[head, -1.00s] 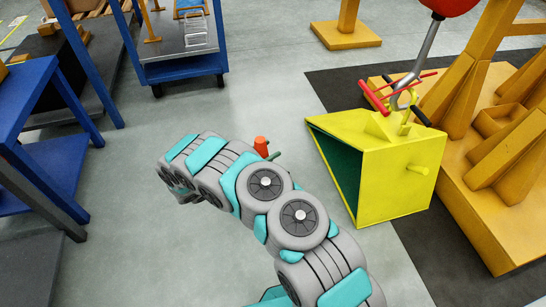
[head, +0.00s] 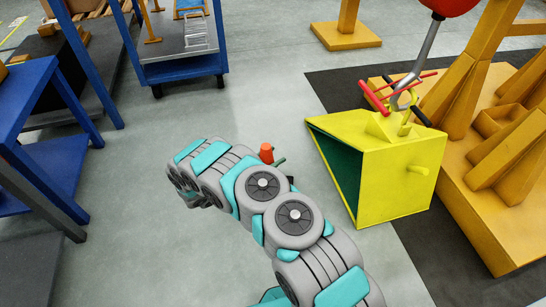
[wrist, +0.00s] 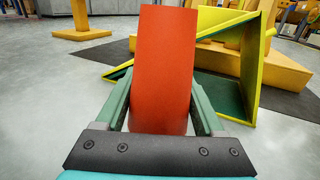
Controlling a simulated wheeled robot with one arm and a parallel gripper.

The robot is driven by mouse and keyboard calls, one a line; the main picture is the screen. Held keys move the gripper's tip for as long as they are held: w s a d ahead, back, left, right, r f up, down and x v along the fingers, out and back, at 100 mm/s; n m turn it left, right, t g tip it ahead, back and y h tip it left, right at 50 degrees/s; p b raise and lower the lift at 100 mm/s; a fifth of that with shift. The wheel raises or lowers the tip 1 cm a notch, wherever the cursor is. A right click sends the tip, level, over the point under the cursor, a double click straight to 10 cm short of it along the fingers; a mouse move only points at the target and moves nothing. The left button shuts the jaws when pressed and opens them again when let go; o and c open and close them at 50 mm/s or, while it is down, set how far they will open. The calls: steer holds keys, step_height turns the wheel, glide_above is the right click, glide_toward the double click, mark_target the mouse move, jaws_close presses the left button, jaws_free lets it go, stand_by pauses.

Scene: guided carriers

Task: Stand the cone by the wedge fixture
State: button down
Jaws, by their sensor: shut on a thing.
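The orange-red cone (wrist: 163,70) stands upright between the two green fingers of my gripper (wrist: 163,112) in the wrist view, and the fingers are shut on it. In the head view only the top of the cone (head: 266,152) shows past my arm, with a green finger beside it; the rest is hidden. The yellow-green wedge fixture (head: 390,170) stands on the floor to the right of the cone, with a clear gap between them. In the wrist view the wedge fixture (wrist: 250,60) shows behind and right of the cone.
A yellow frame base (head: 490,150) stands right of the fixture on a dark mat (head: 335,88). Blue carts (head: 180,65) stand at the back left, and a blue table (head: 40,150) at the left. Grey floor between my arm and the fixture is clear.

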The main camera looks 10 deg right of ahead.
jaws_free()
steer(key=shift+a, duration=0.15)
steer(key=v, duration=1.1)
steer(key=shift+s+a, duration=0.2)
steer(key=shift+a, duration=0.15)
